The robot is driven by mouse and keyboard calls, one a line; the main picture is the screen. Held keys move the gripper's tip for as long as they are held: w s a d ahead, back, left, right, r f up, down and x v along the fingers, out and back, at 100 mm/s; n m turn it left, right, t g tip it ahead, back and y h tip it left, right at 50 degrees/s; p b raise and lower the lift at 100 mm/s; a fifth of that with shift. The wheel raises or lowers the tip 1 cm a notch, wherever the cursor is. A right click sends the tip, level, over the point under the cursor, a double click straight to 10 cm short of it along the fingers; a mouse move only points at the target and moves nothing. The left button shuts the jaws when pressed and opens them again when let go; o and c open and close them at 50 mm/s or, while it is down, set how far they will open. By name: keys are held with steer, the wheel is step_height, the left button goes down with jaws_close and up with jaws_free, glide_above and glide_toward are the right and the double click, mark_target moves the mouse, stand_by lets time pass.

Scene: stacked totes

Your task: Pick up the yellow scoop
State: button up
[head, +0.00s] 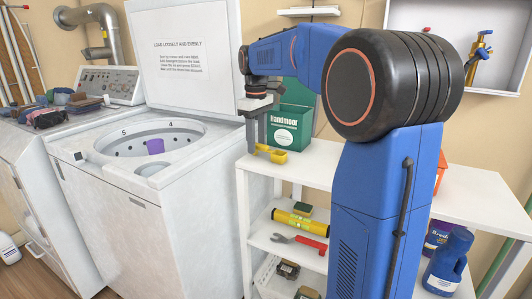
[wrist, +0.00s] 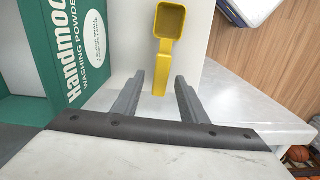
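The yellow scoop (head: 277,155) lies on the white shelf top (head: 318,162), in front of the green washing powder box (head: 291,127). In the wrist view the scoop (wrist: 169,24) has its cup at the top and its handle pointing down toward my gripper. My gripper (wrist: 160,76) is open, and the handle's end shows between its two fingers with a gap on each side. In the head view my gripper (head: 256,146) points down at the shelf's left end, beside the scoop. I cannot tell its exact height over the handle.
The powder box (wrist: 72,48) stands close by my gripper's left finger. An open washing machine (head: 110,212) with a purple cup (head: 155,146) is to the left. The shelf top to the right is partly hidden by my arm.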

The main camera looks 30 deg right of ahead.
steer(key=shift+f, duration=0.7)
steer(key=shift+c, duration=0.3)
jaws_close()
steer(key=shift+r, duration=0.15)
